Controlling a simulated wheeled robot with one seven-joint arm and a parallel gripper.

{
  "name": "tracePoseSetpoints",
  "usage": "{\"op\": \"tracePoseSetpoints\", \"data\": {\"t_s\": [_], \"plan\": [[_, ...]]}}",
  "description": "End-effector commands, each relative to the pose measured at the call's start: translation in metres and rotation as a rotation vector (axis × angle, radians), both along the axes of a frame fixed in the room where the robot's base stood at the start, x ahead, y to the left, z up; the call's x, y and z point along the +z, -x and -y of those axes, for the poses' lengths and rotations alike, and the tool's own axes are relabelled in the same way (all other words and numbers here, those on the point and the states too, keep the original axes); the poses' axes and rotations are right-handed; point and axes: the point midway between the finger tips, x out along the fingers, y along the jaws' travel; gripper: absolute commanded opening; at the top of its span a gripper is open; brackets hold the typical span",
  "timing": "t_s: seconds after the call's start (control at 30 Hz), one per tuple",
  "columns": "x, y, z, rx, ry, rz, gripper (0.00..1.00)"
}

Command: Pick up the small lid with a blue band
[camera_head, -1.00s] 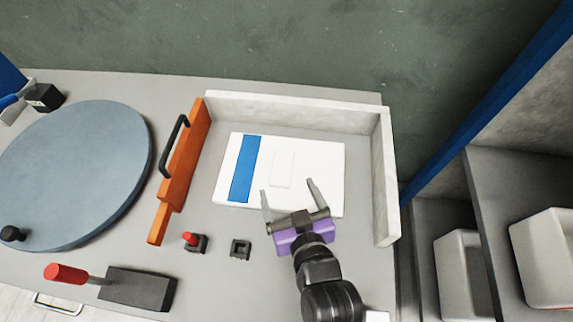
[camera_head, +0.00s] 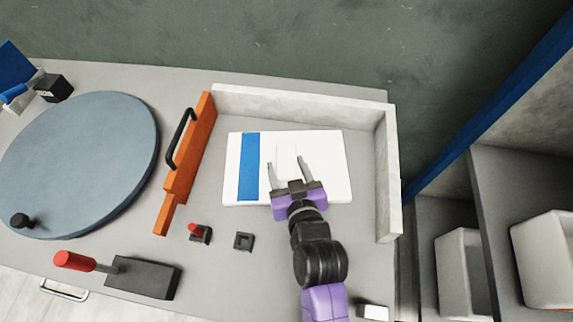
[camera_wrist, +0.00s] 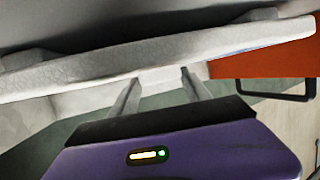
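The small lid (camera_head: 330,180) is a flat white rectangle with a blue band (camera_head: 249,167) near its left end and a raised pale block in its middle. It lies on the grey worktop inside the walled corner. My gripper (camera_head: 286,170) is over the lid's middle, its two fingers apart on either side of the raised block. I cannot tell whether the fingers touch the block.
Pale walls (camera_head: 388,185) stand behind and right of the lid. An orange guard (camera_head: 188,150) with a black handle stands left. A round blue-grey disc (camera_head: 80,165), a red button (camera_head: 195,230), a small black socket (camera_head: 243,241) and a red-handled lever (camera_head: 75,261) are further left and in front.

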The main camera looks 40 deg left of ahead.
Motion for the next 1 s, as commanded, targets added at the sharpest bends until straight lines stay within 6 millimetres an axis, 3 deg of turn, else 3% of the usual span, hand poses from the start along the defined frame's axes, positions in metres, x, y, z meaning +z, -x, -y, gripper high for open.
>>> {"op": "tracePoseSetpoints", "data": {"t_s": [0.03,0.2,0.63,0.77,1.0], "plan": [[0.000,0.000,0.000,0.000,0.000,0.000,0.34],[0.000,0.000,0.000,0.000,0.000,0.000,0.06],[0.011,-0.001,0.000,-0.001,-0.001,0.001,0.06],[0.029,0.000,0.000,0.000,-0.003,0.002,0.06],[0.076,-0.001,0.000,-0.001,-0.003,0.004,0.06]]}}
